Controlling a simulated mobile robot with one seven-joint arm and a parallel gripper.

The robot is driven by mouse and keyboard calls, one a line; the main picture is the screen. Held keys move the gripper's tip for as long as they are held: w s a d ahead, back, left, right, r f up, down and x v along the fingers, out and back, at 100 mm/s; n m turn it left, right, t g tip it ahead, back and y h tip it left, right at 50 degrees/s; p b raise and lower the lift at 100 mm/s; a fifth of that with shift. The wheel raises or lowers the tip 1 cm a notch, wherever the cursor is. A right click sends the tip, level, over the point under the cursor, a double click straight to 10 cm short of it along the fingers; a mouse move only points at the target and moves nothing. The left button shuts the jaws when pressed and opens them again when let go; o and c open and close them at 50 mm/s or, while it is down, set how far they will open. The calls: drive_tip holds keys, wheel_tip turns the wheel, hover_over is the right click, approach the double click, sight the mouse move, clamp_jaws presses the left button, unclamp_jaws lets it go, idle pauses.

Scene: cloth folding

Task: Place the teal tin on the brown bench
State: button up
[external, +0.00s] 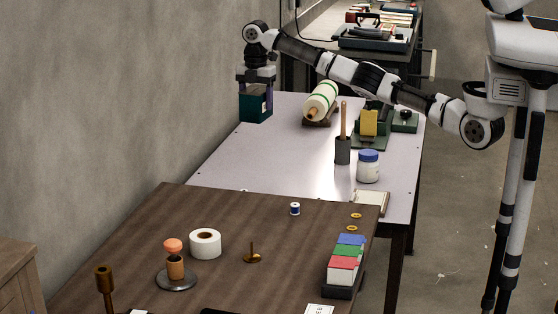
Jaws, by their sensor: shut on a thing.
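The teal tin (255,107) is a dark teal box at the far left corner of the pale table (218,165), close to the wall. My gripper (256,85) points down over it and is shut on it, with a finger on either side of its upper part. I cannot tell whether the tin touches the table or hangs just above it. The brown bench (215,215) has a dark wood top and stands in the foreground, against the near end of the pale table.
The bench holds a white tape roll (205,243), an orange-topped stand (175,270), a brass spike (252,256), a thread spool (295,209) and a colored box set (345,268). Its middle is mostly clear. A green-striped roll (321,101) and a white jar (367,167) stand on the pale table.

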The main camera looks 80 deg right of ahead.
sight(243, 98)
drive_tip(key=a+r, duration=0.1)
drive_tip(key=a, duration=0.2)
drive_tip(key=w+a+p, duration=0.1)
drive_tip(key=a, duration=0.1)
drive_tip(key=a+r, duration=0.1)
drive_tip(key=a, duration=0.2)
drive_tip(key=shift+w+a+r, duration=0.15)
drive_tip(key=shift+a+r, duration=0.15)
drive_tip(key=shift+a, duration=0.05)
drive_tip(key=s+a+r+n+p, duration=0.1)
drive_tip(key=s+a+r+p, duration=0.15)
drive_tip(key=a, duration=0.85)
drive_tip(key=s+a+r+p, duration=0.1)
drive_tip(key=s+a, duration=0.3)
drive_tip(key=a, duration=0.7)
drive_tip(key=s+a+r+n+p, duration=0.1)
drive_tip(key=s+a+r, duration=0.15)
drive_tip(key=a, duration=0.85)
drive_tip(key=f+p, duration=0.1)
drive_tip(key=f, duration=0.9)
drive_tip(key=f+p, duration=0.1)
drive_tip(key=f, duration=0.9)
drive_tip(key=shift+s+d+f, duration=0.15)
drive_tip(key=shift+s+f, duration=0.05)
drive_tip(key=shift+f, duration=0.1)
drive_tip(key=o, duration=1.2)
wheel_tip(243, 98, up, 12)
drive_tip(key=b, duration=0.2)
